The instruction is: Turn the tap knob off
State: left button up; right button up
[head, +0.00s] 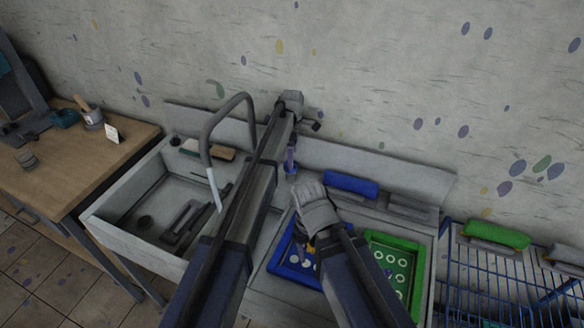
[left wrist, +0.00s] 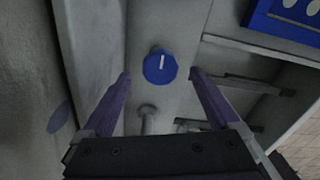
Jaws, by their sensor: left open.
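The blue tap knob (left wrist: 160,66), with a white line across its face, sits at the middle of the left wrist view; the line runs almost upright in the picture. My left gripper (left wrist: 158,82) is open, one purple finger on each side of the knob with gaps between. In the head view my left gripper (head: 291,155) points down behind the sink, over the blue knob (head: 290,169). The curved grey tap (head: 206,130) has a pale streak below its spout that looks like running water. My right gripper is over the blue tray, its fingertips unclear.
The sink basin (head: 113,215) lies left of my left arm. A blue tray (head: 283,262) and a green tray (head: 411,243) stand to the right. A wire rack (head: 480,285) is at far right, a wooden table (head: 75,170) at left.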

pick_arm(q)
notch_tip(320, 180, down, 4)
jog(key=b, duration=0.3)
jog(key=shift+f, duration=0.1)
pick_arm(e)
notch_tip(320, 180, down, 4)
jog(key=shift+f, duration=0.1)
pick_arm(q)
jog(key=shift+c, duration=0.2)
jog(key=c, duration=1.3)
